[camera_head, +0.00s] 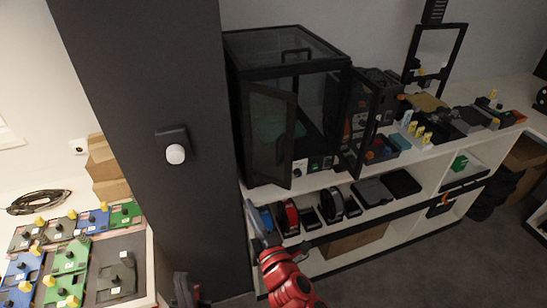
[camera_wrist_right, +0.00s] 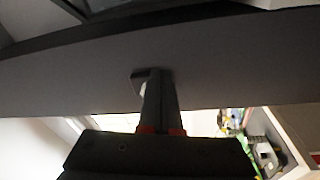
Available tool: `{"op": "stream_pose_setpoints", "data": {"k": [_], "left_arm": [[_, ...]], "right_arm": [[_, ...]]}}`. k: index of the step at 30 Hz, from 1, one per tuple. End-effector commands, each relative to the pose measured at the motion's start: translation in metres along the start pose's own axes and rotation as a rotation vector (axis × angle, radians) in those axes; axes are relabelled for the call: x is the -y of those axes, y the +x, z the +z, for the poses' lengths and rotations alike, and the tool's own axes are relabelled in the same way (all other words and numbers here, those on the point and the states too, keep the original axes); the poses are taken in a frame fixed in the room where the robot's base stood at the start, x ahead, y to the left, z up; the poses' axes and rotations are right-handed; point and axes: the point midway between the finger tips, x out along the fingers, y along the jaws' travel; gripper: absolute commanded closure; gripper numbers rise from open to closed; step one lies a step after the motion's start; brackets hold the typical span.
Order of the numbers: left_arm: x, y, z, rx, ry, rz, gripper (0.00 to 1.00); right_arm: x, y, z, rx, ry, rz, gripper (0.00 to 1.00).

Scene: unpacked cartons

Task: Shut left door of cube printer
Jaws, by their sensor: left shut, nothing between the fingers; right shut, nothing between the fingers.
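The cube printer (camera_head: 300,72) is a black-framed box with clear panels on the white shelf. Its left door (camera_head: 270,130) stands partly open, angled out from the front left edge. Its right door (camera_head: 358,125) also stands open. My right gripper (camera_head: 250,206) is shut and empty, just below the left door's lower hinge-side corner and beside the dark pillar; I cannot tell if it touches anything. In the right wrist view its closed fingers (camera_wrist_right: 158,80) point at the pillar. My left gripper (camera_head: 184,288) is shut and empty at the bottom edge, partly cut off.
The dark pillar (camera_head: 150,60) with a white knob (camera_head: 175,154) stands left of the printer. Spools and black boxes (camera_head: 372,192) fill the shelf below. Small parts and a tray (camera_head: 380,150) stand right of the printer. A table with coloured boards (camera_head: 120,268) is at left. Floor is clear lower right.

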Motion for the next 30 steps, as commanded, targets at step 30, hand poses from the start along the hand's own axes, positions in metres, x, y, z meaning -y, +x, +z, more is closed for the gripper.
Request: {"op": "stream_pose_setpoints", "data": {"k": [30], "left_arm": [[-0.003,-0.057,0.01,0.0,0.0,0.0,1.0]], "right_arm": [[-0.057,0.028,0.034,0.379,-0.275,-0.05,1.0]]}}
